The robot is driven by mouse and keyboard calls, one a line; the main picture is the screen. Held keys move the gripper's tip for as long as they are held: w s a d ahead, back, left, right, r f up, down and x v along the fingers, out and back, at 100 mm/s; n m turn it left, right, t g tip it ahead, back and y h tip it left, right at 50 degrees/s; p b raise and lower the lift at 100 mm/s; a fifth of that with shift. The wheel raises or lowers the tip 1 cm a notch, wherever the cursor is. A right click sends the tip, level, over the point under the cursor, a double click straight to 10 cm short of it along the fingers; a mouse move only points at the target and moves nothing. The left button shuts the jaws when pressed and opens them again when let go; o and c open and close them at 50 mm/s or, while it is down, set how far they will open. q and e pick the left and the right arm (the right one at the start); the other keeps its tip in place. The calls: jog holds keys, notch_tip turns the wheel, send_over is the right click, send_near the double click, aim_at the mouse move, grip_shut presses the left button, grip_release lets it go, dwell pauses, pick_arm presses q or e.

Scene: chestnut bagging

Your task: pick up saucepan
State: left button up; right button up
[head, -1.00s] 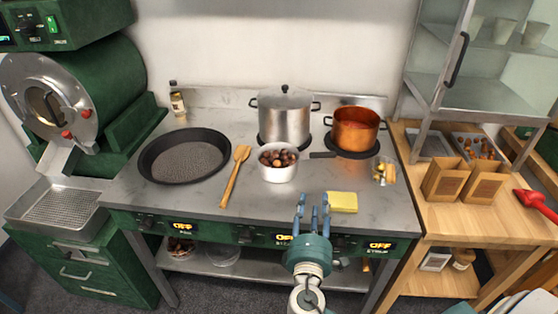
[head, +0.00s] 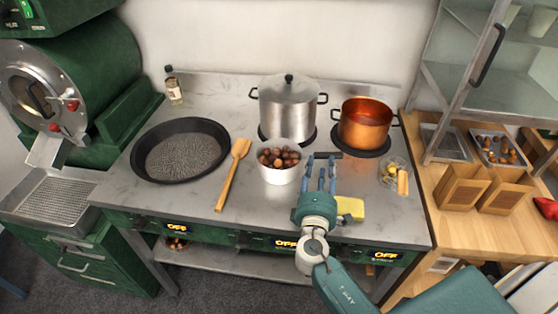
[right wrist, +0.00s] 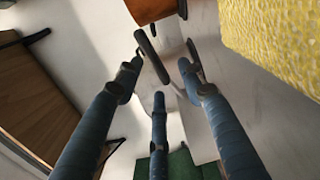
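A white saucepan (head: 279,172) full of chestnuts stands on the steel worktop in the head view. A dark straight handle (head: 328,155) lies to its right; the join is not clear. My right gripper (head: 320,166) is just in front of this handle, fingers pointing at it. In the right wrist view, the three blue fingers of the right gripper (right wrist: 158,76) are spread, with the dark handle (right wrist: 152,55) just beyond or between their tips. I cannot tell whether they touch it. My left gripper is out of view.
A copper pot (head: 364,124) and lidded steel pot (head: 288,108) stand behind on the burners. A yellow sponge (head: 351,209) is close to my right gripper. A wooden spatula (head: 232,178) and black pan (head: 180,151) lie left. A small glass bowl (head: 393,174) is at right.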

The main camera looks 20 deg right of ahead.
aim_at(323, 152)
jog(key=shift+w+d, duration=0.25)
jog(key=shift+w, duration=0.1)
jog(key=shift+w+d+r+p, duration=0.3)
jog(key=shift+w+d+p, duration=0.05)
jog(key=shift+w+p, duration=0.2)
jog(key=shift+w+d+r+p, duration=0.3)
jog(key=shift+w+d+p, duration=0.1)
jog(key=shift+p, duration=0.1)
jog(key=shift+f+x, duration=0.2)
jog(key=shift+x, duration=0.75)
jog(key=shift+w+d+f, duration=0.1)
jog(key=shift+w+f, duration=0.05)
jog(key=shift+w, duration=0.15)
jog(key=shift+s, duration=0.1)
grip_shut()
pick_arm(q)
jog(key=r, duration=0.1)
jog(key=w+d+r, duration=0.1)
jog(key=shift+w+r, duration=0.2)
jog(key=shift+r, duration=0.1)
